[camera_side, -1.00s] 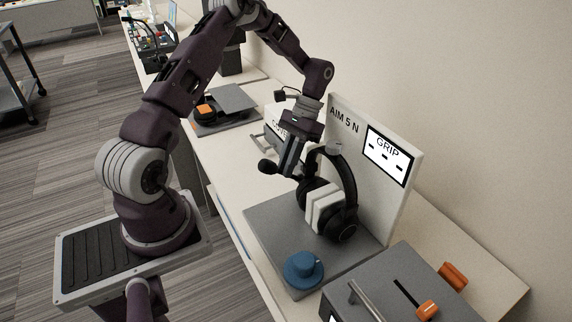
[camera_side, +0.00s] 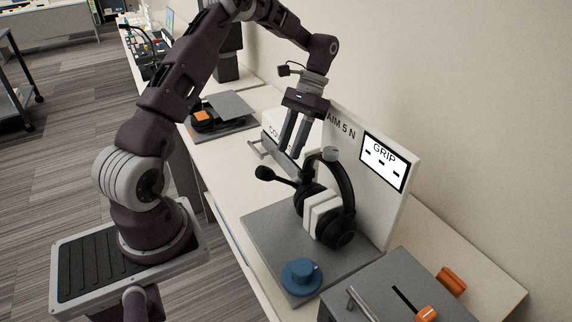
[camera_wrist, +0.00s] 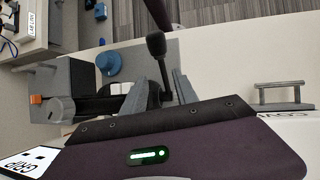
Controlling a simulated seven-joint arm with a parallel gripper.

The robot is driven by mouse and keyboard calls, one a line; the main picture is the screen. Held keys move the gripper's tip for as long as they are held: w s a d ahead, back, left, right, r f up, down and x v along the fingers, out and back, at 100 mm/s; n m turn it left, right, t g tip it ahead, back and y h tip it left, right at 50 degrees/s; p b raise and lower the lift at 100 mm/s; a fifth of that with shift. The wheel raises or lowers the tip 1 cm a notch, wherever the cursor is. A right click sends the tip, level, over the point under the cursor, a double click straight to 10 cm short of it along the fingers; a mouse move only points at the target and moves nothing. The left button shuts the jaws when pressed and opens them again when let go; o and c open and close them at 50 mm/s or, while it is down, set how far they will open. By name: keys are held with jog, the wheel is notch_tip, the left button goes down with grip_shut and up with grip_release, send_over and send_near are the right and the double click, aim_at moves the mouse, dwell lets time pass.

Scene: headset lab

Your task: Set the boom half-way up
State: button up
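The black headset (camera_side: 345,200) stands upright on a grey base plate (camera_side: 262,222) in the side view. The boom's joint is hard to make out.
A white panel reading AIM 5 N with a GRIP display (camera_side: 384,160) stands behind the headset. A blue knob (camera_side: 301,276) sits at the plate's front. A grey box with an orange slider (camera_side: 427,313) is at front right. A metal handle (camera_side: 268,152) lies behind left.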

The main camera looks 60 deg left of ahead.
jog(key=s+d+r+t+y, duration=0.25)
jog(key=d+r, duration=0.25)
jog(key=r, duration=0.3)
jog(key=s+d+r+t+y, duration=0.15)
jog(key=s+d+r, duration=0.25)
jog(key=r, duration=0.4)
jog(key=s+d+t, duration=0.3)
jog(key=s, duration=0.3)
jog(key=s+d+m+t+h, duration=0.1)
jog(key=s+d+t, duration=0.2)
jog(key=s, duration=0.3)
jog(key=shift+s+d+r+t+h, duration=0.2)
jog(key=shift+s+d+t+h, duration=0.15)
jog(key=shift+t, duration=0.35)
